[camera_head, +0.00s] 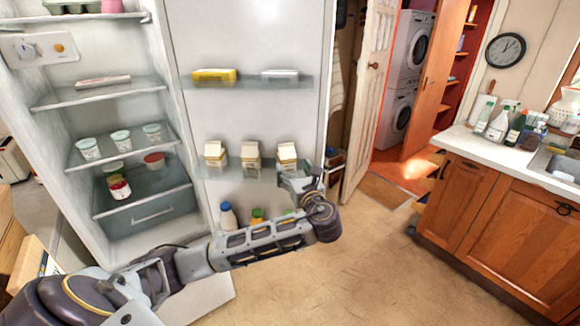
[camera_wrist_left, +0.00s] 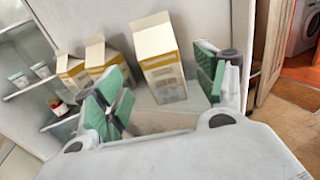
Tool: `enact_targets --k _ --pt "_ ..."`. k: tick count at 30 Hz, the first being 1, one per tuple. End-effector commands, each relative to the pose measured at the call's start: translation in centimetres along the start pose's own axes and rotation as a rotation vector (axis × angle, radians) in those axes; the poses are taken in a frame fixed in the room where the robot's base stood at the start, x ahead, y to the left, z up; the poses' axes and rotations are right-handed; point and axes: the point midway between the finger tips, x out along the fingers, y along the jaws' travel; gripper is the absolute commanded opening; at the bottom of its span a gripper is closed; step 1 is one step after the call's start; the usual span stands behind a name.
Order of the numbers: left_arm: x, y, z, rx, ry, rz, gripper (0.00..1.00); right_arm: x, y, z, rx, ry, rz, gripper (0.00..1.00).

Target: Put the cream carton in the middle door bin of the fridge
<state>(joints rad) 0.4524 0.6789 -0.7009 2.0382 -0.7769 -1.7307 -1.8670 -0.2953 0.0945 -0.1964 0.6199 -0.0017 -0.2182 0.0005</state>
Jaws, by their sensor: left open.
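Three similar white-and-tan gable-top cartons stand upright in a row in the middle door bin (camera_head: 234,173) of the open fridge. The rightmost carton (camera_head: 287,153) is at the bin's right end, and it shows largest in the left wrist view (camera_wrist_left: 160,62). The middle carton (camera_head: 251,157) and left carton (camera_head: 215,154) stand beside it. My left gripper (camera_head: 296,181) is open at the right end of the bin. Its green-padded fingers (camera_wrist_left: 160,80) stand on either side of the rightmost carton, with gaps visible. My right gripper is not in view.
The door's upper bin holds a yellow box (camera_head: 213,76) and a pale box (camera_head: 280,75). Bottles (camera_head: 228,215) stand low on the door behind my arm. Fridge shelves hold several cups (camera_head: 121,139). The floor (camera_head: 370,265) to the right is clear up to wooden cabinets (camera_head: 500,215).

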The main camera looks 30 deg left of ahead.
Motion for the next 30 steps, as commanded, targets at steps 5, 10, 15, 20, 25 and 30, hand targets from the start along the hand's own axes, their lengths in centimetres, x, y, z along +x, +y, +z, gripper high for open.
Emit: enact_targets --k 5,10,15,20,25,30 --pt "-2.4 0.0 -0.1 -0.001 0.001 -0.002 0.71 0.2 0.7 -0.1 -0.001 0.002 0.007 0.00" --pt "-3.6 0.0 -0.1 0.000 0.001 -0.001 0.71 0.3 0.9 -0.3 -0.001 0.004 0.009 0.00" --pt "-4.0 0.0 0.0 0.000 0.000 -0.001 0.71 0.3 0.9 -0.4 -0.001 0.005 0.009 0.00" --pt "-4.0 0.0 0.0 0.000 0.000 0.000 0.71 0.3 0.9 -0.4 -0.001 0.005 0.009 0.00" --pt "-4.0 0.0 0.0 0.000 0.000 0.000 0.71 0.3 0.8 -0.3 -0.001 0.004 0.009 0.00" --pt "-4.0 0.0 0.0 0.000 0.000 0.000 0.71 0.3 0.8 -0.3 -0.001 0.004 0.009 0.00"
